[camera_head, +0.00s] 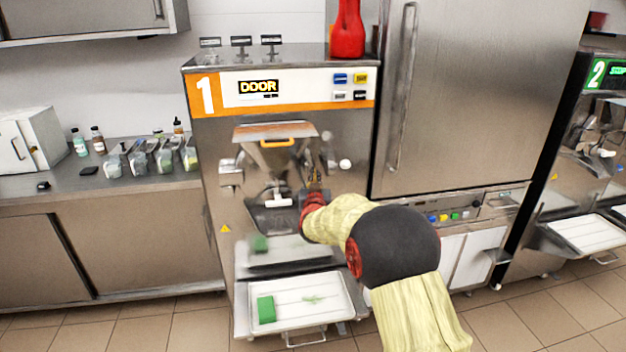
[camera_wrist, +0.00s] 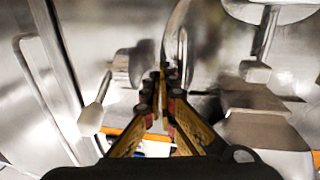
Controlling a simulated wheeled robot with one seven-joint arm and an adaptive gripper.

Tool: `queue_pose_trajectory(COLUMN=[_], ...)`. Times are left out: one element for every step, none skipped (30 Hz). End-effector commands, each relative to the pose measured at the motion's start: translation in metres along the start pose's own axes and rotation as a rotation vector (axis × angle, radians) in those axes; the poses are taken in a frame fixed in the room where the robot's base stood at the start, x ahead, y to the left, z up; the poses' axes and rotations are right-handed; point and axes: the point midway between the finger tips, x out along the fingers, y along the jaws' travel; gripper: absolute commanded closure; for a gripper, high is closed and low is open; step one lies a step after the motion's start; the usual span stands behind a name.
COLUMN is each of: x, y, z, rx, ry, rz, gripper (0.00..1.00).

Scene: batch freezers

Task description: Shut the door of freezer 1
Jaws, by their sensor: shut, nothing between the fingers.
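Freezer 1 (camera_head: 215,150) is a steel machine with an orange and white panel whose display (camera_head: 258,87) reads "DOOR". Its front door assembly (camera_head: 270,205) is partly hidden by my arm; I cannot tell how far the door stands from the machine. My gripper (camera_head: 316,184) is at the right side of this assembly. In the wrist view my gripper (camera_wrist: 163,78) has its fingertips together, with nothing held, close to a curved metal bar (camera_wrist: 177,25). I cannot tell whether they touch it. A white-tipped lever (camera_wrist: 92,118) shows at the left.
A white tray (camera_head: 345,300) with a green block (camera_head: 266,309) is below freezer 1. A tall steel cabinet (camera_head: 480,90) stands to the right, with freezer 2 (camera_head: 560,170) beyond it. A counter (camera_head: 60,190) with bottles and containers is at the left.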

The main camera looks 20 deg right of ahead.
Motion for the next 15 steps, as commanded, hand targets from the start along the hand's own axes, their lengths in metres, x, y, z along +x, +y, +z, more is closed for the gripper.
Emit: queue_pose_trajectory(x=[0.0, -0.004, -0.01, -0.014, -0.018, -0.023, -0.028, -0.032, -0.038, -0.043, -0.048, -0.055, -0.06, -0.065, -0.071], y=[0.003, 0.004, 0.005, 0.005, 0.006, 0.007, 0.009, 0.009, 0.011, 0.012, 0.013, 0.014, 0.015, 0.016, 0.018], z=[0.003, 0.002, 0.0, -0.001, 0.0, 0.0, 0.0, 0.0, -0.001, 0.0, -0.001, -0.001, -0.001, -0.001, 0.0], rx=[-0.001, -0.001, -0.001, -0.001, -0.002, -0.001, -0.001, -0.001, 0.0, 0.0, 0.0, -0.001, -0.001, -0.001, -0.002], ry=[-0.002, -0.004, -0.002, -0.002, -0.003, -0.003, -0.003, -0.003, -0.003, -0.004, -0.004, -0.003, -0.003, -0.003, -0.004], rz=[0.001, 0.001, 0.001, 0.001, 0.001, 0.001, 0.001, 0.002, 0.002, 0.001, 0.001, 0.001, 0.001, 0.001, 0.001], gripper=[1.0, 1.0, 1.0, 1.0, 1.0, 1.0, 1.0, 1.0, 1.0, 1.0, 1.0, 1.0, 1.0, 1.0, 1.0])
